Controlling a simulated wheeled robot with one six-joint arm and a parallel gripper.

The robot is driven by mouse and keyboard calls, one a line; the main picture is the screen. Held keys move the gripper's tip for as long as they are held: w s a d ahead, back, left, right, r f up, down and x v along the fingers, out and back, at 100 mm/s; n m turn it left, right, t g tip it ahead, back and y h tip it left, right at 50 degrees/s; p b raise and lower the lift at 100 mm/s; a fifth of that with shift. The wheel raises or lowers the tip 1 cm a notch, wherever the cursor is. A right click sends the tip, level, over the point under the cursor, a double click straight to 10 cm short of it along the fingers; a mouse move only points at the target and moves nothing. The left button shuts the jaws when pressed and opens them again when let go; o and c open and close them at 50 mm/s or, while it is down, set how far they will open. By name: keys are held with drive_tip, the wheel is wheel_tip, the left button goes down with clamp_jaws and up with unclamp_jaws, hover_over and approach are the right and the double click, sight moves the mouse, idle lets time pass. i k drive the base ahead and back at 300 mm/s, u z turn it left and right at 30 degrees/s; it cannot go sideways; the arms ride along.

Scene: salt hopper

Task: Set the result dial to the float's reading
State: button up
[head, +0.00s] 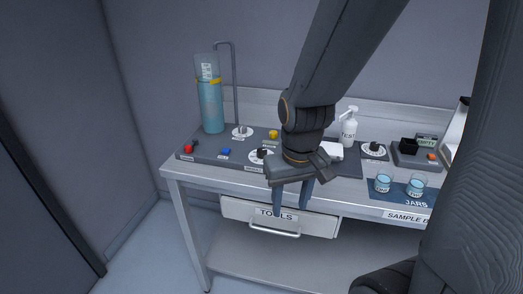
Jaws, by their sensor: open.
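A tall clear cylinder (211,112) of blue liquid stands at the back left of the bench. A float (207,70) with a pale marked label shows in its top, near a yellow band; its reading is too small to make out. One dial (259,154), white with a black knob, sits at the front of the grey panel, just left of my gripper. Another such dial (375,149) sits farther right. I cannot tell from their labels which is the result dial. My gripper (290,211) is open and empty, fingers down, in front of the bench edge.
The grey panel bears red (189,148), blue (225,151) and yellow (273,134) parts. A bent rod (234,90) rises beside the cylinder. A TEST bottle (349,128) and two jars (383,182) stand right. The TOOLS drawer (250,216) is below.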

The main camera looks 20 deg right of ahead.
sight(260, 152)
drive_tip(key=z, duration=0.05)
drive_tip(key=k, duration=1.05)
drive_tip(key=u, duration=0.75)
drive_tip(key=i, duration=1.15)
drive_tip(key=z, duration=0.55)
